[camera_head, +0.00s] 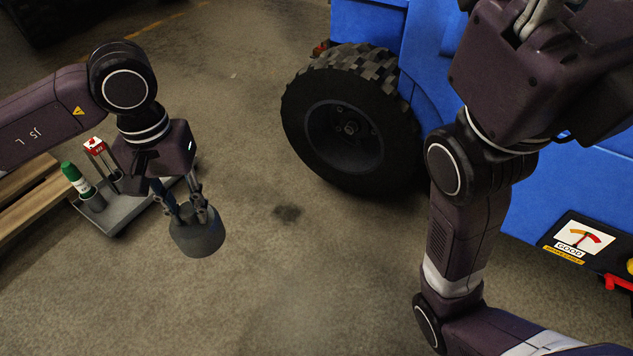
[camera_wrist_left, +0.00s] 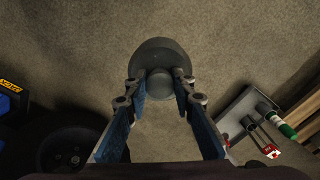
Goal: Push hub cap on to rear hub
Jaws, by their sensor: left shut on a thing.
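The hub cap (camera_head: 198,237) is a dark grey, cup-shaped piece with a narrower knob on its back. My left gripper (camera_head: 187,208) is shut on it and holds it above the floor, left of the wheel. In the left wrist view the hub cap (camera_wrist_left: 160,56) sits between the fingertips (camera_wrist_left: 160,88), which grip its knob. The rear hub (camera_head: 350,128) is at the middle of the black wheel (camera_head: 297,115) on the blue vehicle, apart from the cap. The hub also shows in the left wrist view (camera_wrist_left: 74,160). The right gripper is out of view.
A grey tray (camera_head: 119,216) with a green-and-white bottle (camera_head: 75,178) and a red-and-white item (camera_head: 95,146) stands by a wooden pallet (camera_head: 35,205) at left. The blue vehicle (camera_head: 367,25) fills the right. Floor between cap and wheel is clear.

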